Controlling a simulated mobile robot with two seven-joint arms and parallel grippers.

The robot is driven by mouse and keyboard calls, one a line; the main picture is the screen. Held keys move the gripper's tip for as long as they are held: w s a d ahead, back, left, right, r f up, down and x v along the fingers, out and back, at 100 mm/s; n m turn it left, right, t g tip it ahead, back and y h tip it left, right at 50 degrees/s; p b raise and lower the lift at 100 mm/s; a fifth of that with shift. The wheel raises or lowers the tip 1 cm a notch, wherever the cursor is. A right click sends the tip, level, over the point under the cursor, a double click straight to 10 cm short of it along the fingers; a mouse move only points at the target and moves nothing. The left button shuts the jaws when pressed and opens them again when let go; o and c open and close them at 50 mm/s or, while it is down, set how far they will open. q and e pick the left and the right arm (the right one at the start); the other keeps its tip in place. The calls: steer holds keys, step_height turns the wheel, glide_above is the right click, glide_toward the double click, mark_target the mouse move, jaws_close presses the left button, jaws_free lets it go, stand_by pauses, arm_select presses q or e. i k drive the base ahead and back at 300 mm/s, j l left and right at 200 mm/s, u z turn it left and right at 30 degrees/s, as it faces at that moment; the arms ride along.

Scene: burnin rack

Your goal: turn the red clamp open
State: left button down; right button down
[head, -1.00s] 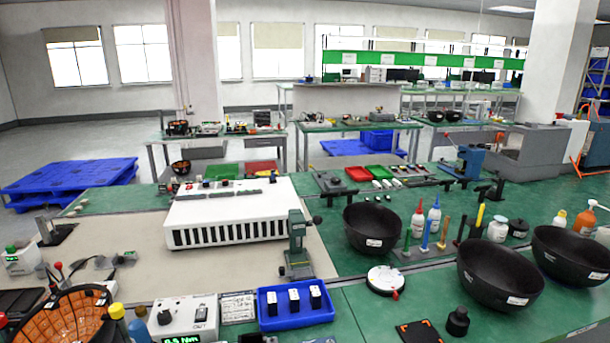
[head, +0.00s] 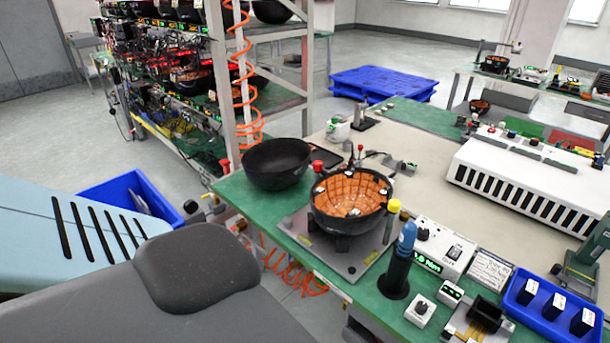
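A black bowl with an orange tiled lining (head: 350,193) sits on a grey fixture plate (head: 305,240) at the near left part of the green bench. A red knob (head: 317,165) shows at the bowl's back left rim. Another red piece (head: 225,165) stands at the bench's left edge, beside an empty black bowl (head: 277,163). A small red ball on a stem (head: 361,149) shows behind the lined bowl. I cannot tell which red part is the clamp or how it is turned. Neither gripper is in view.
A blue-capped black driver (head: 399,265), a torque meter box (head: 442,247) and a blue tray (head: 553,310) stand right of the fixture. A rack with lit units (head: 180,75) is at the back left. A blue bin (head: 130,200) and large grey shapes fill the lower left.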

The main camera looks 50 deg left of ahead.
mark_target(318, 165)
steer(key=u, duration=1.1)
steer(key=k+j, duration=0.15)
steer(key=k, duration=0.25)
steer(key=k+j, duration=0.1)
steer(key=k, duration=0.3)
